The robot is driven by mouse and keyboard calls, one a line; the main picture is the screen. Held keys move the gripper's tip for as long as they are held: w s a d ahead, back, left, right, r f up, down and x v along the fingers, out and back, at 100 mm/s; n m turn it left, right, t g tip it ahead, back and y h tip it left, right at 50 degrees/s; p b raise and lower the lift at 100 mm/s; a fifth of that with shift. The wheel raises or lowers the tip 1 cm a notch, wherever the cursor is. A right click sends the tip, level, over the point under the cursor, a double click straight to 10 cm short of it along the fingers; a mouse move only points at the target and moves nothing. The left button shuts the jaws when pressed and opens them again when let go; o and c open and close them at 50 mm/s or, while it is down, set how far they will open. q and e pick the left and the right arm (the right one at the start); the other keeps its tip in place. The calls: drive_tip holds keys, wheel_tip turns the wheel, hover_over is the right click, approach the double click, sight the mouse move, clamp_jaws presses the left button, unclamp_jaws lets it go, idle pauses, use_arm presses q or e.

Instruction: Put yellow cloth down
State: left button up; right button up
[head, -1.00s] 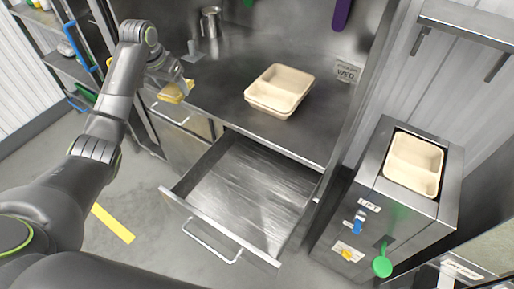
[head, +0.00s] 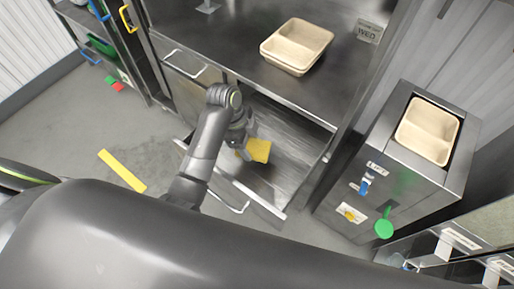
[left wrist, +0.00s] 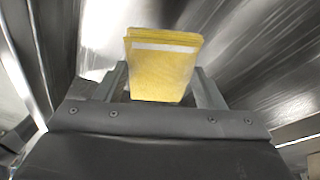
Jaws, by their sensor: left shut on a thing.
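The yellow cloth (head: 258,150) is folded and held by my left gripper (head: 247,150), over the open steel drawer (head: 290,150) below the counter. In the left wrist view the cloth (left wrist: 163,68) stands between the two fingers of the left gripper (left wrist: 163,88), with a white stripe near its top edge. The gripper is shut on it. I cannot tell if the cloth touches the drawer floor. My right gripper is not in view.
A beige two-part tray (head: 297,46) sits on the steel counter (head: 225,40). Another tray (head: 428,130) sits in the lift unit (head: 340,190) at right, which has a green knob (head: 384,228). A yellow strip (head: 122,171) marks the floor at left.

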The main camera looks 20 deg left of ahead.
use_arm(q)
drive_tip(key=shift+f, duration=3.55)
drive_tip(key=shift+f, duration=0.1)
drive_tip(key=o, duration=1)
drive_tip(key=v, duration=1.2)
drive_tip(key=shift+b, duration=0.3)
drive_tip(key=shift+r, duration=0.2)
